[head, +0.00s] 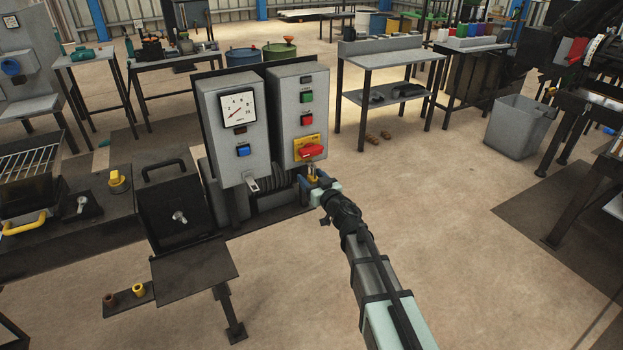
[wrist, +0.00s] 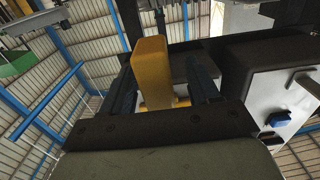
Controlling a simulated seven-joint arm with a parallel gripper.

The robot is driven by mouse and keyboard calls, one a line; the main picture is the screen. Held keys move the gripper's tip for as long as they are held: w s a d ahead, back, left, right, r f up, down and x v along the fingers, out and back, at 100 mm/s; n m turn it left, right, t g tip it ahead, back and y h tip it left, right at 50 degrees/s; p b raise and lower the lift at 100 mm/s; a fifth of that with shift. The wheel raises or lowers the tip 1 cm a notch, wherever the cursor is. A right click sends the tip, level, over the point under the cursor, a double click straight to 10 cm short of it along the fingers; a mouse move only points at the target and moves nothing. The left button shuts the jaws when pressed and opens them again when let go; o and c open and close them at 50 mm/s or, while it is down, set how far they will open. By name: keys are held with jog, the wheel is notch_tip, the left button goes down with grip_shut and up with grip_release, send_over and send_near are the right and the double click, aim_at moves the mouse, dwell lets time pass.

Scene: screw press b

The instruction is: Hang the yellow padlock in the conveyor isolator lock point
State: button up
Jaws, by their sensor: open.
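The yellow padlock (head: 313,173) is just below the red rotary handle (head: 312,151) of the isolator, whose yellow plate (head: 301,142) is on the front of the right grey cabinet. My gripper (head: 316,183) is at the padlock, in front of the cabinet's lower edge. In the wrist view the yellow padlock body (wrist: 153,65) stands between the two dark fingers of my gripper (wrist: 165,80), which are open. The shackle and the lock point are too small or hidden, so I cannot tell whether the shackle is through it.
The left grey cabinet (head: 228,150) has a dial, a blue button and a metal tab (head: 252,184) underneath. A black box (head: 180,214) and a dark bench (head: 75,238) are to the left. A grey bin (head: 516,127) stands at the right.

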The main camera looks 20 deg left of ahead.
jog(key=v, duration=1.3)
jog(key=shift+s+d, duration=0.2)
